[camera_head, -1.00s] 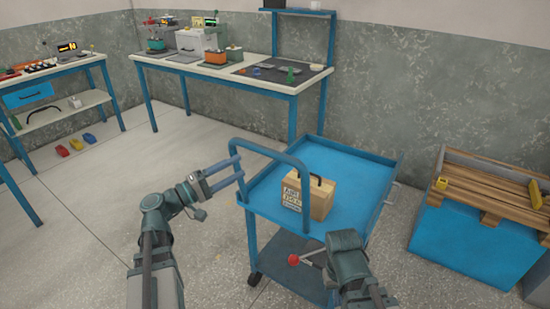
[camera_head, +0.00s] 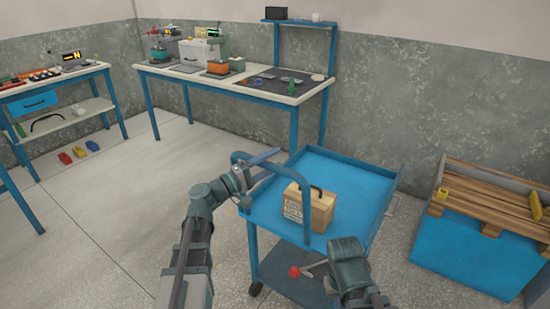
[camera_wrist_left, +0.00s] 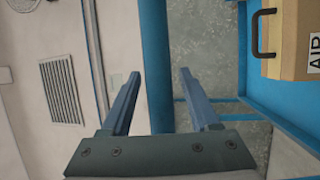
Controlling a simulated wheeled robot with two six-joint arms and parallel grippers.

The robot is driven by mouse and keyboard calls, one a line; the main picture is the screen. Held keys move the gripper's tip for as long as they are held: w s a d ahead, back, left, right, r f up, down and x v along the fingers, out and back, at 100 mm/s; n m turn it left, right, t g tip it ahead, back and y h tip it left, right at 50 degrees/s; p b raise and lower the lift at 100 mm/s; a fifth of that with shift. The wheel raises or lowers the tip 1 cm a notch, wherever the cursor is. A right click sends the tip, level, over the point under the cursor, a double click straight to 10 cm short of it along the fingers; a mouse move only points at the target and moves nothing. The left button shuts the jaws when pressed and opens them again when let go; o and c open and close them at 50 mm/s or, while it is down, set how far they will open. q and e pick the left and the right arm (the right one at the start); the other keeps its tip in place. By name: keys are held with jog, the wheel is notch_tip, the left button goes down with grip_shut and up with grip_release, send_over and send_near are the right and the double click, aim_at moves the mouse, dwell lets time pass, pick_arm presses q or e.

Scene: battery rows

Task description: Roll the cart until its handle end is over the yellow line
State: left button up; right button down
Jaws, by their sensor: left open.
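The blue cart (camera_head: 352,199) stands mid-right in the head view. Its tubular blue handle (camera_head: 308,208) is at the near-left end. My left gripper (camera_head: 262,168) is open at the upper left of the handle. In the left wrist view a blue handle tube (camera_wrist_left: 155,70) passes between the open fingers (camera_wrist_left: 158,98); contact cannot be told. My right gripper (camera_head: 308,268) is low in front of the cart, beside a red ball (camera_head: 294,272); its jaw state is unclear. No yellow line shows in either view.
A cardboard box (camera_head: 318,210) with a black handle sits on the cart's top. A blue crate with wooden slats (camera_head: 485,197) stands to the right. A workbench (camera_head: 235,82) stands behind. The floor (camera_head: 110,215) to the left is clear; small coloured bins (camera_head: 80,152) lie farther back.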

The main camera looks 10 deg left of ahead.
pick_arm(q)
jog(key=shift+w+d+r, duration=0.1)
jog(key=shift+w+d, duration=0.25)
jog(key=shift+d, duration=0.05)
grip_shut()
dwell(1.3)
